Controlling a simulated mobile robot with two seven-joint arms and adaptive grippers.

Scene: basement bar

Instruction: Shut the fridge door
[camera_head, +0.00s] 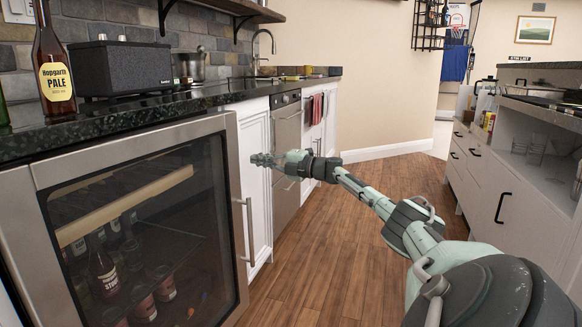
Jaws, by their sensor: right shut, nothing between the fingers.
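The fridge (150,240) is at the left under the counter, with a steel-framed glass door (226,165) and bottles and cans showing dimly behind the glass. A vertical bar handle (248,230) stands at the door's right edge, in front of the white cabinet. The door looks nearly in line with the cabinet fronts; I cannot tell if a narrow gap is left. My right gripper (262,160) is shut and empty. Its fingers point left, in front of the white cabinet front, to the right of the fridge door and above the handle. My left gripper is out of view.
The black counter (190,100) holds a beer bottle (53,65), a speaker (120,68) and a metal bucket (190,65). White cabinets (258,180) and a steel appliance (287,150) continue beyond the fridge. A wooden floor aisle (330,240) is clear; white drawers (485,180) line the right.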

